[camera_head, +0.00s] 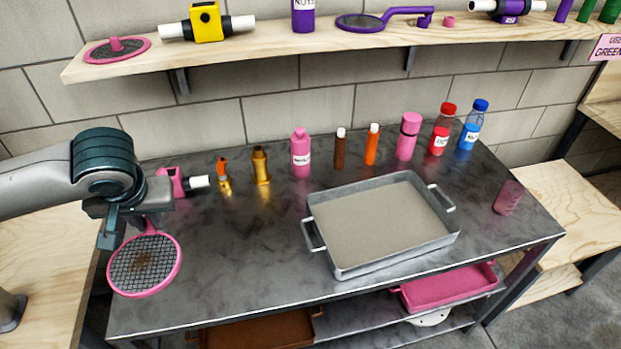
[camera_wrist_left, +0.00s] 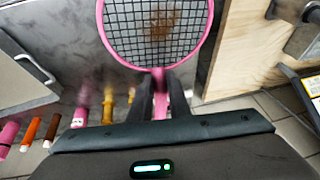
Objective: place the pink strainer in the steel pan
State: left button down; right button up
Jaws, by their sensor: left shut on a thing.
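The pink strainer (camera_head: 146,264) has a round pink rim and dark mesh with a brown stain. It is at the left end of the steel table. My left gripper (camera_head: 144,226) is shut on its handle. In the left wrist view the strainer (camera_wrist_left: 155,30) extends away from the gripper's fingers (camera_wrist_left: 160,95). Whether it touches the table is hard to tell. The steel pan (camera_head: 328,262) is a rectangular tray with two side handles, standing on the right half of the table. Its inside looks empty. My right gripper is not in view.
Along the table's back stand an orange-gold fitting (camera_head: 224,178), a gold bottle (camera_head: 261,166), a pink bottle (camera_head: 301,153) and several other bottles. A pink cup (camera_head: 508,197) stands at the right. The table between strainer and pan is clear. A wooden shelf (camera_head: 270,47) hangs above.

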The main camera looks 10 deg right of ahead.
aim_at(378, 224)
jog(key=z, duration=1.05)
jog(key=i+l, duration=0.2)
jog(key=i, duration=0.15)
jog(key=i+l, duration=0.2)
jog(key=i+z, duration=0.05)
jog(key=i, duration=0.05)
